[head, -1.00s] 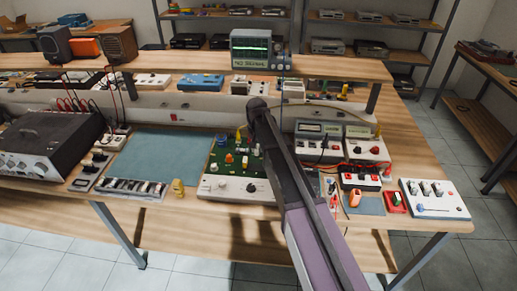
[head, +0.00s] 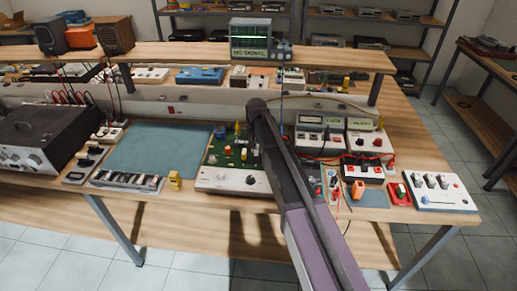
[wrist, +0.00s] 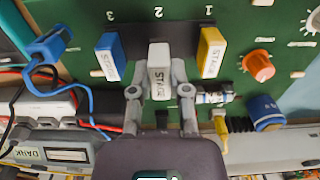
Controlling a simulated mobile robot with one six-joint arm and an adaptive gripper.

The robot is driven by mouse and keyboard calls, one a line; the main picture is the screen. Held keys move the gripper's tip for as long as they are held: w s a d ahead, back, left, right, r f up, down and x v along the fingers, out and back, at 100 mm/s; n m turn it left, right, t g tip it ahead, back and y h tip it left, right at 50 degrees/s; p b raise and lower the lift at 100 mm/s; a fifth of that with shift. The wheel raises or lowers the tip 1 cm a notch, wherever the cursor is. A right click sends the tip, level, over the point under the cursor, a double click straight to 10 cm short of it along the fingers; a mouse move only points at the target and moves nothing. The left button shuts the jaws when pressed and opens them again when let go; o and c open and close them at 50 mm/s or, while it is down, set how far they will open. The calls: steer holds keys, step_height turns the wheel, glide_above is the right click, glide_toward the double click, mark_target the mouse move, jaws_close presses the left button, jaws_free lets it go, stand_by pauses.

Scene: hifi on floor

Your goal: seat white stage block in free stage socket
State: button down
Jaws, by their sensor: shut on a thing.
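In the wrist view my gripper (wrist: 160,84) is shut on the white stage block (wrist: 159,58), one finger on each side. The block is over the slot marked 2 on the green circuit board (wrist: 262,95). A blue stage block (wrist: 110,55) stands at 3 on its left and a yellow stage block (wrist: 211,52) at 1 on its right. I cannot tell whether the white block touches the socket below it. In the head view the board (head: 218,156) is on the bench, and my arm hides the gripper and the white block.
An orange knob (wrist: 257,66) and a blue cylindrical part (wrist: 265,111) are right of the blocks. A blue plug (wrist: 50,43) with a cable is at left. Meters (head: 320,130) stand right of the board; a bare blue-green mat (head: 160,150) lies left of it.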

steer(key=shift+f+b, duration=0.35)
steer(key=shift+f, duration=0.25)
steer(key=shift+f+b, duration=0.8)
steer(key=shift+b, duration=0.05)
stand_by(2.0)
steer(key=c, duration=0.5)
jaws_free()
steer(key=shift+r, duration=0.1)
